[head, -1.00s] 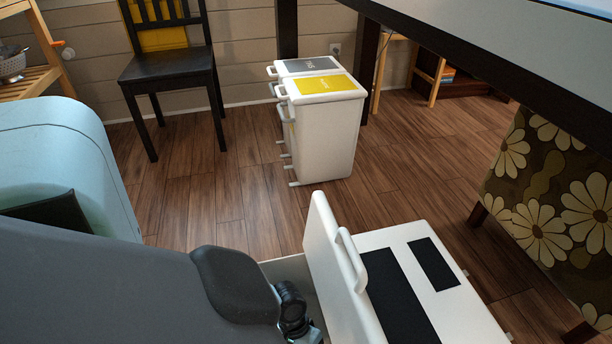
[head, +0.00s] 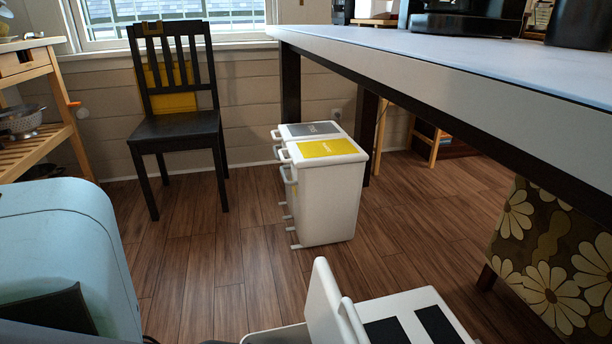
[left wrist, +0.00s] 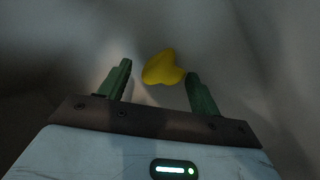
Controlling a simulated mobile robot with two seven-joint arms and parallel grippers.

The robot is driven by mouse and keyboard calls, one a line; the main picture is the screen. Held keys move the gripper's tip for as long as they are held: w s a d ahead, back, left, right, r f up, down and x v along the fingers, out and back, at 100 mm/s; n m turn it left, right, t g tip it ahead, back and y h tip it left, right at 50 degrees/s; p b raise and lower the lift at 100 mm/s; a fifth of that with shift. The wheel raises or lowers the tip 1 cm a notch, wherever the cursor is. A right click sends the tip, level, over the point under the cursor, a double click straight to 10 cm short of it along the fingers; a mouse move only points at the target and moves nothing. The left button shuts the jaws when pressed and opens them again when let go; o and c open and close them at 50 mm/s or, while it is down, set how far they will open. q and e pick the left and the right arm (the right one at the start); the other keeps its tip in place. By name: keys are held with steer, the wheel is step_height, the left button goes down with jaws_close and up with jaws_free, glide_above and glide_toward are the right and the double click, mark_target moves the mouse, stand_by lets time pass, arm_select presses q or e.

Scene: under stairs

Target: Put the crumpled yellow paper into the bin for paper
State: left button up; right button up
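The crumpled yellow paper (left wrist: 163,68) shows in the left wrist view, against dim grey surfaces. My left gripper (left wrist: 158,70) is open, its two green fingers wide apart. The paper appears between and just beyond the fingertips, close to the right-hand one; I cannot tell whether they touch. In the head view, a white bin with a yellow-labelled lid (head: 328,149) stands on the floor, lid shut. Its label is too small to read. Beside it is a white bin with a grey-labelled lid (head: 311,130), also shut. My right gripper is in neither view.
A white container with a raised, handled flap (head: 322,305) and black panels is at the bottom. A light-topped table (head: 480,72) reaches in from the right. A black chair (head: 178,130) stands behind, a pale blue rounded object (head: 65,235) at left. Wooden floor between is clear.

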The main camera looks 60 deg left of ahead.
arm_select(q)
steer(key=shift+r, duration=0.3)
steer(key=p+v, duration=0.7)
steer(key=v, duration=0.5)
steer(key=shift+r, duration=0.3)
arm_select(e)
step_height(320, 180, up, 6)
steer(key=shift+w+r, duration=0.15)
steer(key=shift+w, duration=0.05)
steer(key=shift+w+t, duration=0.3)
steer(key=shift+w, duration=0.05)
